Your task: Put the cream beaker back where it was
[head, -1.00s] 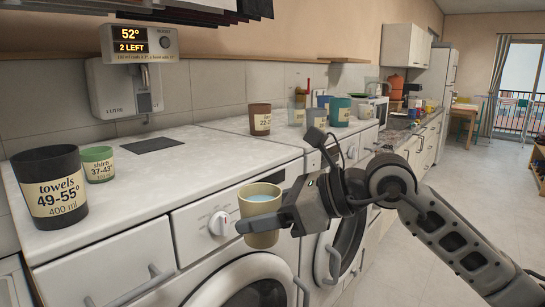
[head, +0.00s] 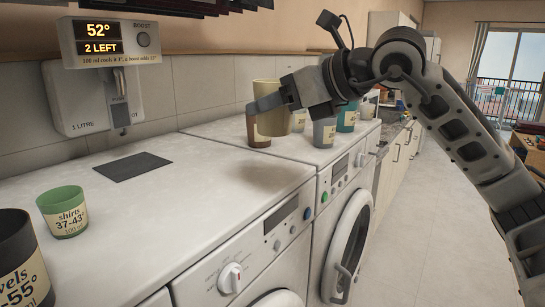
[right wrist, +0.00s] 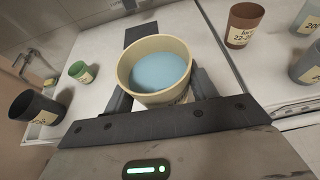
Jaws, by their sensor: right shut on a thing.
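The cream beaker (head: 273,112) is in my right gripper (head: 280,97), up in the air above the washer tops, its shadow falling on the worktop below. In the right wrist view the cream beaker (right wrist: 150,66) is roughly upright between the two fingers, with pale blue liquid inside. Its label is mostly hidden. A dark square pad (head: 132,166) lies bare on the near washer top, below the dispenser (head: 92,98), whose display reads 52° and 2 LEFT. My left gripper is not in view.
A green "shirts 37-43" beaker (head: 63,212) and a dark towels beaker (head: 22,265) stand at the left. A brown beaker (head: 256,138), a grey beaker (head: 324,132) and a teal beaker (head: 346,121) stand on the far washer. The middle of the near washer top (head: 200,190) is clear.

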